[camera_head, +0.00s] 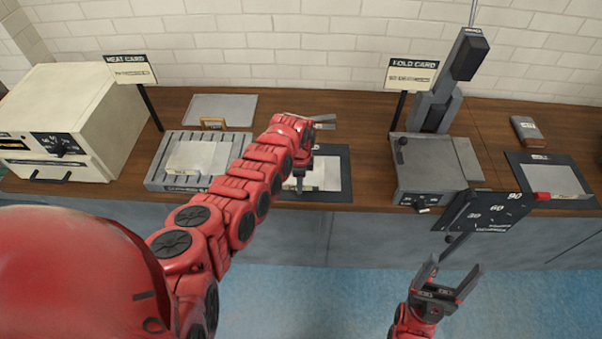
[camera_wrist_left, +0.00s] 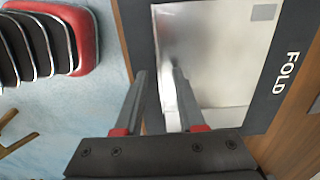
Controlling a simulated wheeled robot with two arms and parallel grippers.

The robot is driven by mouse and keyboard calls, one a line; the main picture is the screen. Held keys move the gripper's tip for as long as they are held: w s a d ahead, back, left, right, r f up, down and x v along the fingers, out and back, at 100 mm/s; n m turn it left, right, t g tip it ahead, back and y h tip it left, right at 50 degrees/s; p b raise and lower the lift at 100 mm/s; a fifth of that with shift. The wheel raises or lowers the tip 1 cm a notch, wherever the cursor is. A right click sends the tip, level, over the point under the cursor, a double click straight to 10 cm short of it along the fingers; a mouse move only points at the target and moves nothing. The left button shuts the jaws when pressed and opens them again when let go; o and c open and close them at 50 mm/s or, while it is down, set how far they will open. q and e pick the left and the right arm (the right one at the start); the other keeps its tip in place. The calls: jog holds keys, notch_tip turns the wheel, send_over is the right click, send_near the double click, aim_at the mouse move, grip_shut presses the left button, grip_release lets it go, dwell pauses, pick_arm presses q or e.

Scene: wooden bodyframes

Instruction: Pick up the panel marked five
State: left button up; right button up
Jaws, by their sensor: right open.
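A pale metal panel (camera_head: 328,172) lies on the dark mat (camera_head: 343,154) at the middle of the counter. In the left wrist view the panel (camera_wrist_left: 225,50) lies beside the word FOLD on the mat (camera_wrist_left: 290,65). I cannot read a five on it. My left gripper (camera_head: 300,186) points down at the panel's near left part, partly hidden by its own arm. In the left wrist view the left gripper (camera_wrist_left: 158,85) has its fingers apart, one on each side of the panel's edge; contact cannot be told. My right gripper (camera_head: 446,272) is open and empty in front of the counter.
A grooved tray (camera_head: 158,180) holds another pale sheet (camera_head: 190,157). A beige machine (camera_head: 72,115) stands far left. A grey press (camera_head: 430,172) and a black dial board (camera_head: 485,212) are at right. A further sheet (camera_head: 553,180) lies far right.

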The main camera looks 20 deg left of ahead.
pick_arm(q)
jog(key=shift+f, duration=0.1)
grip_shut()
dwell(1.4)
